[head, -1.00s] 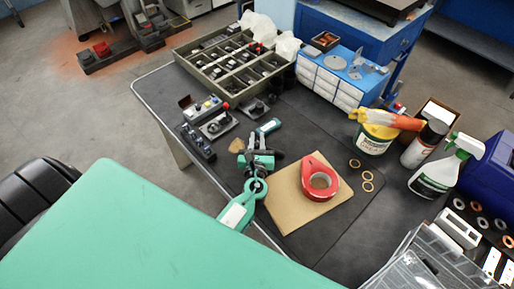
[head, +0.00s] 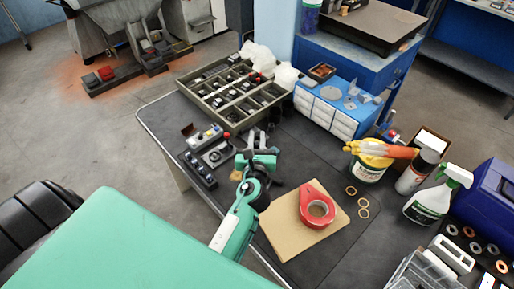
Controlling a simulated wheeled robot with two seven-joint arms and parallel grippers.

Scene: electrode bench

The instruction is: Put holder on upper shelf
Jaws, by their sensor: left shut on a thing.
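My left gripper (head: 258,140) is over the bench's left part, with its green wrist below it in the head view. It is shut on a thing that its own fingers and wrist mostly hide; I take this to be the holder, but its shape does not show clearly. Dark parts show on both sides of the gripper, and I cannot tell whether they belong to it or to the held thing. An upper blue shelf (head: 487,8) with small things on it shows at the top right, above a lower shelf board. My right gripper is not in view.
A divided grey tray (head: 222,104) and a blue drawer unit (head: 330,108) stand behind the gripper. A red tape dispenser (head: 318,207) lies on a brown board (head: 285,238).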

